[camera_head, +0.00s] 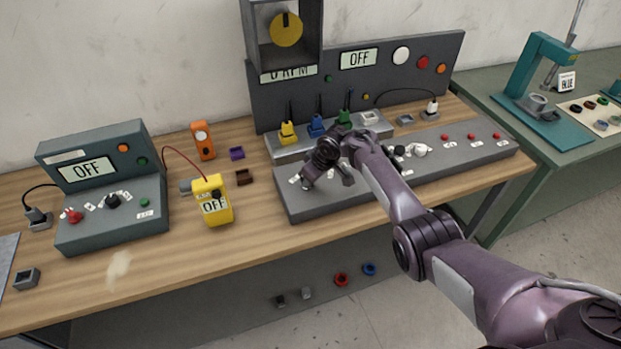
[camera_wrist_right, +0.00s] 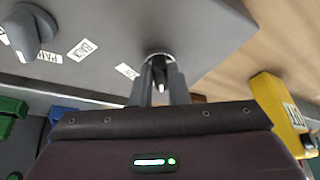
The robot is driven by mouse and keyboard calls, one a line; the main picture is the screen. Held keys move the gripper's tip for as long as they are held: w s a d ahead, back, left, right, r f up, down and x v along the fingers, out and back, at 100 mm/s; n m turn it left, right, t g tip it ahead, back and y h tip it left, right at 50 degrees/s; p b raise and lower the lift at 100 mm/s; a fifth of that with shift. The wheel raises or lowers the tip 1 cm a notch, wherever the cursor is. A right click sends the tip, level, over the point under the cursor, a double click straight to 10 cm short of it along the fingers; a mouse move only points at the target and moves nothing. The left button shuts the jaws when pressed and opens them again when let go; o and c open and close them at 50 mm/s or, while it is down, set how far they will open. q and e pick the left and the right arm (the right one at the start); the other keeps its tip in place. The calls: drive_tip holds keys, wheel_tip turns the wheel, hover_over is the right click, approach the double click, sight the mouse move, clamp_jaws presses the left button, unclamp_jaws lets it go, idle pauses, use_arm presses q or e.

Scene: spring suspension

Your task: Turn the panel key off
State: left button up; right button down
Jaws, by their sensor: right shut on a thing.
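The grey panel console (camera_head: 440,160) lies on the right half of the wooden bench. My right gripper (camera_head: 308,182) reaches down to the console's left end. In the right wrist view its two fingers (camera_wrist_right: 160,88) are shut on the panel key (camera_wrist_right: 159,72), which stands in a round silver lock on the grey panel. A small white label (camera_wrist_right: 127,71) sits beside the lock. In the head view my gripper hides the key. The display on the upright panel (camera_head: 359,59) reads OFF. My left gripper is not in view.
A grey knob (camera_wrist_right: 30,30) with labels is at the upper left of the wrist view. A yellow meter (camera_head: 213,201) stands left of the console, and a grey box (camera_head: 105,185) reading OFF farther left. Coloured plugs (camera_head: 317,125) stand behind my gripper.

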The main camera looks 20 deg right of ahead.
drive_tip(key=c, duration=1.4)
unclamp_jaws()
drive_tip(key=shift+r, duration=0.15)
drive_tip(key=v, duration=0.7)
drive_tip(key=shift+r+p, duration=0.25)
drive_tip(key=shift+p, duration=0.2)
drive_tip(key=shift+s+d, duration=0.1)
